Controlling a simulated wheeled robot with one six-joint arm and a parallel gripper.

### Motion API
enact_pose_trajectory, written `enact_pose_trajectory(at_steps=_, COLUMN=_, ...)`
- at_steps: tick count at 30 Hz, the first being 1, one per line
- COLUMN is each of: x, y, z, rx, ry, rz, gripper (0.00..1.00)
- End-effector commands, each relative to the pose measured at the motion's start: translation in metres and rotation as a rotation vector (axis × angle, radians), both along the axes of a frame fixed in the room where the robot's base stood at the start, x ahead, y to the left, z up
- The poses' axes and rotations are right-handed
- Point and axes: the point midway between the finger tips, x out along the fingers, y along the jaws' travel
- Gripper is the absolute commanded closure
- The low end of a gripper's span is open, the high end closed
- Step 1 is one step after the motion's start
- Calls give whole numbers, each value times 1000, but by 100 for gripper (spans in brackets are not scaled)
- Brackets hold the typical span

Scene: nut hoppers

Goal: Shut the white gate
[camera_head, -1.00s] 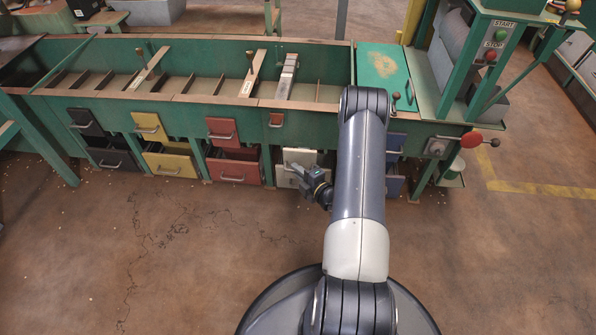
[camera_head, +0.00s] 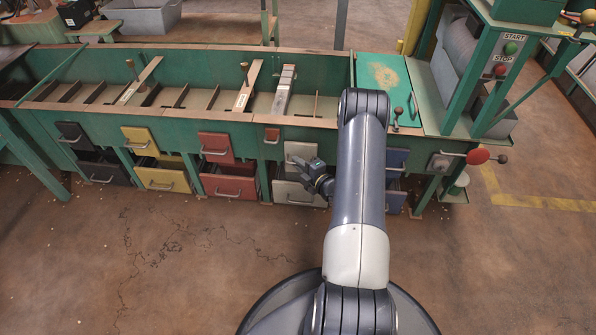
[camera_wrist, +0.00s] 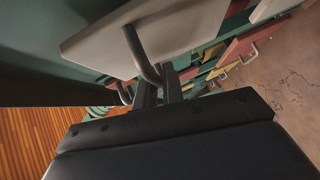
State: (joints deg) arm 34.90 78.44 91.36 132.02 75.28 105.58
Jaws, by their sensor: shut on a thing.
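The white gate (camera_head: 301,149) is the upper pale panel in the front of the green bench, right of the red gate. It now sits roughly level with the neighbouring gates in the head view. In the wrist view the white gate (camera_wrist: 190,28) fills the upper middle, with its grey bar handle (camera_wrist: 139,52) sticking out. My gripper (camera_head: 302,165) is in front of it and covers its lower part. In the wrist view my gripper (camera_wrist: 158,88) is shut on the handle. Whether the gate touches its frame cannot be told.
A white drawer (camera_head: 292,193) sits just below my gripper. Left of it are the red gate (camera_head: 216,147) and red drawer (camera_head: 228,187), then yellow and black ones. A blue gate (camera_head: 397,158) is to the right, partly behind my arm. The floor in front is clear.

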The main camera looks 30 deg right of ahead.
Motion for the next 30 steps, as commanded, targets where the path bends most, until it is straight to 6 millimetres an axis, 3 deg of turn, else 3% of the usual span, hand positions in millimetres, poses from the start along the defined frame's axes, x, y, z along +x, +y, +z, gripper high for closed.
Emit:
enact_pose_trajectory(at_steps=6, x=15, y=-11, z=-2, rx=0, ry=4, rz=-4, gripper=100)
enact_pose_trajectory(at_steps=15, x=17, y=-13, z=0, rx=-3, ry=0, rz=-8, gripper=100)
enact_pose_trajectory(at_steps=16, x=17, y=-14, z=0, rx=-3, ry=-1, rz=-8, gripper=89)
enact_pose_trajectory(at_steps=23, x=17, y=-12, z=1, rx=-2, ry=-1, rz=-5, gripper=70)
enact_pose_trajectory(at_steps=30, x=17, y=-12, z=2, rx=-2, ry=-3, rz=-3, gripper=70)
